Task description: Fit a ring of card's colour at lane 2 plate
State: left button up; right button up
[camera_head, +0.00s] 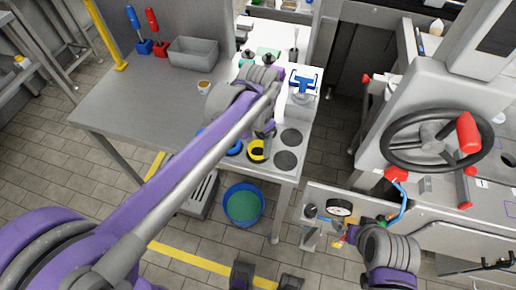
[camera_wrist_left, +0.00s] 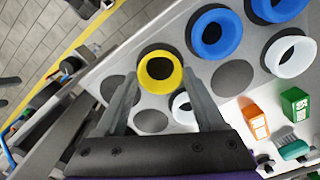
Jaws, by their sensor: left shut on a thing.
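A yellow ring (camera_wrist_left: 178,76) is between the fingertips of my left gripper (camera_wrist_left: 160,72), which is shut on it. The ring also shows in the head view (camera_head: 250,147), below the left gripper (camera_head: 265,132), over the front of the grey bench top. Blue rings (camera_wrist_left: 207,49) and white rings (camera_wrist_left: 290,66) stand on the same top. Bare dark round plates (camera_wrist_left: 233,77) lie beside them, two of them clear in the head view (camera_head: 291,137). I cannot make out a colour card or lane numbers. My right gripper (camera_head: 350,236) is by a gauge; its jaws are unclear.
A blue-framed item (camera_head: 302,84) stands behind the plates. An orange box (camera_wrist_left: 254,117) and a green box (camera_wrist_left: 294,104) stand near the rings. A blue bucket (camera_head: 243,204) is on the floor below. A handwheel (camera_head: 437,140) is at right. The left bench is mostly clear.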

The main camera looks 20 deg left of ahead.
pick_arm(q)
jog(key=shift+r+p, duration=1.4)
jog(key=shift+r, duration=0.85)
